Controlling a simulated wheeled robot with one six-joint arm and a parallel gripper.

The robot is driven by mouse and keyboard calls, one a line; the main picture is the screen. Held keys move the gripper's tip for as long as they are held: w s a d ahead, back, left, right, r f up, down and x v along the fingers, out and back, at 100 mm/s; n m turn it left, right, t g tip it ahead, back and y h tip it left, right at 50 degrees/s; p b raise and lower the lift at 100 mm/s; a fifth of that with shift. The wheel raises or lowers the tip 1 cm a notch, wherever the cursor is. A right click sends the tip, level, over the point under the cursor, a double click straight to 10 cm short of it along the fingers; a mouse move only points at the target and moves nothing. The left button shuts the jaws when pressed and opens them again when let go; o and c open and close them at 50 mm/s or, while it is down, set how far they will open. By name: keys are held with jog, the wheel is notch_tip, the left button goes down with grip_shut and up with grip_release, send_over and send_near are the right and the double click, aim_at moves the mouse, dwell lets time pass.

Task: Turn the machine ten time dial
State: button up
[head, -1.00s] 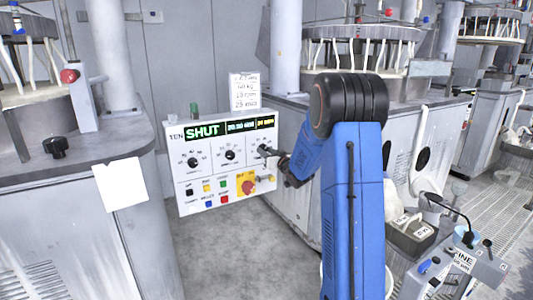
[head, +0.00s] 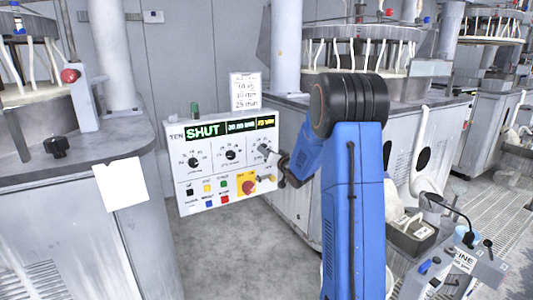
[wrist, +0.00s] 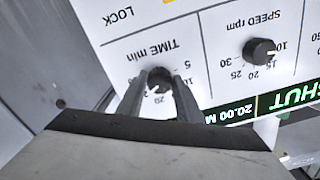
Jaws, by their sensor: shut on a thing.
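The TIME min dial (wrist: 158,84) is a small black knob on the white control panel (wrist: 215,75), upside down in the wrist view. My gripper (wrist: 160,77) has one finger on each side of the dial and is shut on it. In the head view my gripper (head: 272,154) reaches the panel's right side from the right and mostly covers the dial. The SPEED rpm dial (wrist: 260,51) stands beside it. The green display (head: 203,130) reads SHUT; a small yellow readout (head: 265,122) sits at its right end.
A card (head: 245,91) with written lines stands above the panel. A grey machine (head: 70,170) with a blank white sheet (head: 121,185) stands at left. Grey floor (head: 235,245) is open below the panel.

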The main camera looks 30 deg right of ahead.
jog(key=shift+f, duration=0.1)
jog(key=o, duration=1)
jog(key=shift+o, duration=0.2)
jog(key=shift+s, duration=0.15)
jog(key=s, duration=1.7)
jog(key=shift+s, duration=0.1)
